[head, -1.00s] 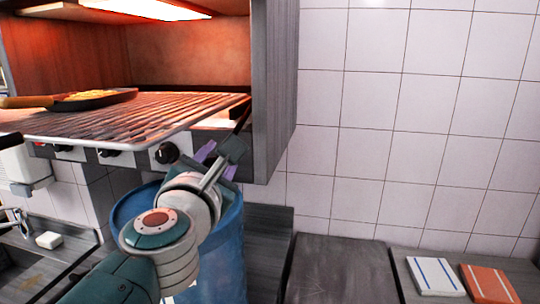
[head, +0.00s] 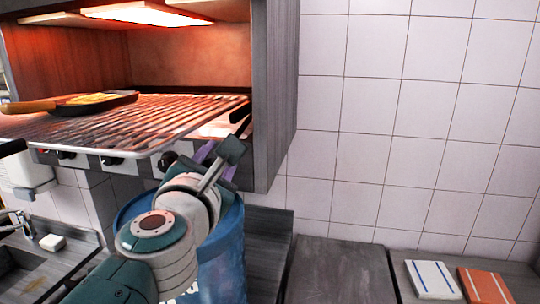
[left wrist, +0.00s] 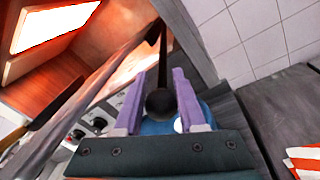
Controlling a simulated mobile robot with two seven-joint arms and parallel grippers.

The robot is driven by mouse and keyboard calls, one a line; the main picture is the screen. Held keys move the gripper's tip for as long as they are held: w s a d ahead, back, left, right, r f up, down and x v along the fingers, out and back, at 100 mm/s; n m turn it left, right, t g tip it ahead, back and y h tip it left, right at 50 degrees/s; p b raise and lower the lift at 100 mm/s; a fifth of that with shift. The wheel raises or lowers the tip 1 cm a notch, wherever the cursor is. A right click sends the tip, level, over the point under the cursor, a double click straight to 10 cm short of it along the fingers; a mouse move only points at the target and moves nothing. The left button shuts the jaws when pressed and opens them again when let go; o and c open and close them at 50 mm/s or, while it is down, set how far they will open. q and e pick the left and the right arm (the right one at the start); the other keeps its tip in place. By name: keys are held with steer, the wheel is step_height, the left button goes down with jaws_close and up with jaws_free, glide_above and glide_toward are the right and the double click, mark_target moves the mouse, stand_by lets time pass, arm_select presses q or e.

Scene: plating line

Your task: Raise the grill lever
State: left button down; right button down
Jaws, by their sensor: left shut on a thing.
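The grill lever is a dark bar (head: 240,127) at the right end of the grill, beside the rack. In the left wrist view it ends in a round dark knob (left wrist: 160,103). My left gripper (head: 212,152) is shut on the lever end, with its purple fingers on either side of the knob; it also shows in the left wrist view (left wrist: 161,100). The grill rack (head: 150,130) carries a pan (head: 120,101) with food and a wooden handle, under a glowing heater (head: 148,13). My right gripper is out of view.
A blue barrel (head: 222,250) stands below the grill. The grill's grey side wall (head: 275,90) is close to the right of my left gripper. Control knobs (head: 113,160) line the front. A white-and-blue cloth (head: 434,279) and an orange one (head: 482,284) lie on the right counter.

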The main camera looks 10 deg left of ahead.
arm_select(q)
steer(key=c, duration=0.6)
jaws_free()
steer(key=shift+a, duration=0.1)
steer(key=shift+s, duration=0.4)
steer(key=s, duration=0.3)
steer(key=s+d+p, duration=0.1)
steer(key=s, duration=0.5)
steer(key=shift+d, duration=0.35)
steer(key=shift+w, duration=0.1)
